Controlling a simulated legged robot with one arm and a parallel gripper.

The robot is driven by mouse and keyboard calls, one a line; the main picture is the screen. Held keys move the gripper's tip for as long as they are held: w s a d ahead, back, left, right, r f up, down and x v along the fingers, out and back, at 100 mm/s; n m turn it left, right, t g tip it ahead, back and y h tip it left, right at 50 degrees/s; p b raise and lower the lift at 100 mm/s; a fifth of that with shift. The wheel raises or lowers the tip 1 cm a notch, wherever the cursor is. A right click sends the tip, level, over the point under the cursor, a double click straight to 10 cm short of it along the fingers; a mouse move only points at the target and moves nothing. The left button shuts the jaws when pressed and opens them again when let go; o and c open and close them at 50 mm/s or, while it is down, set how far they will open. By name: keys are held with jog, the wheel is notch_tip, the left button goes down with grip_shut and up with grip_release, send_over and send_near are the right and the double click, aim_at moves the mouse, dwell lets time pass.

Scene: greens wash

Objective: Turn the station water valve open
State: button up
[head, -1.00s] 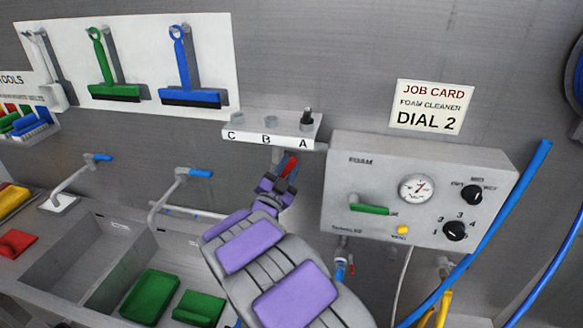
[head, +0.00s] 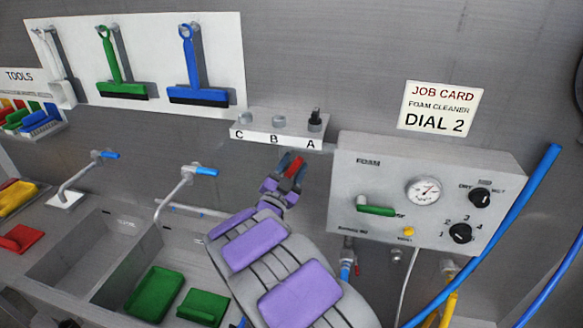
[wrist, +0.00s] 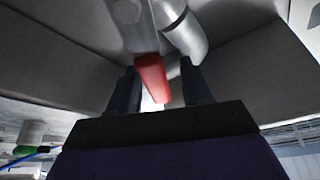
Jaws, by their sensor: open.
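A red lever handle (head: 296,166) shows below the A-B-C shelf, beside my gripper's fingers. In the wrist view the red handle (wrist: 151,78) hangs from a grey metal pipe fitting (wrist: 180,28). My gripper (head: 288,172) is open, its fingers pointing up toward the underside of the shelf. In the wrist view my gripper (wrist: 160,86) has one dark finger on each side of the handle, with gaps on both sides. The handle's lower end is near the gripper's palm; I cannot tell if it touches. No written label shows on this handle.
The grey FOAM box (head: 345,185) with a green lever (head: 376,209), gauge and dials is right of my gripper. The A-B-C shelf (head: 275,137) is above. Sinks with blue-handled taps (head: 205,171) lie left. A blue hose (head: 530,195) runs at right.

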jog(key=v, duration=1.7)
jog(key=shift+a+f+b, duration=0.25)
jog(key=shift+b, duration=0.15)
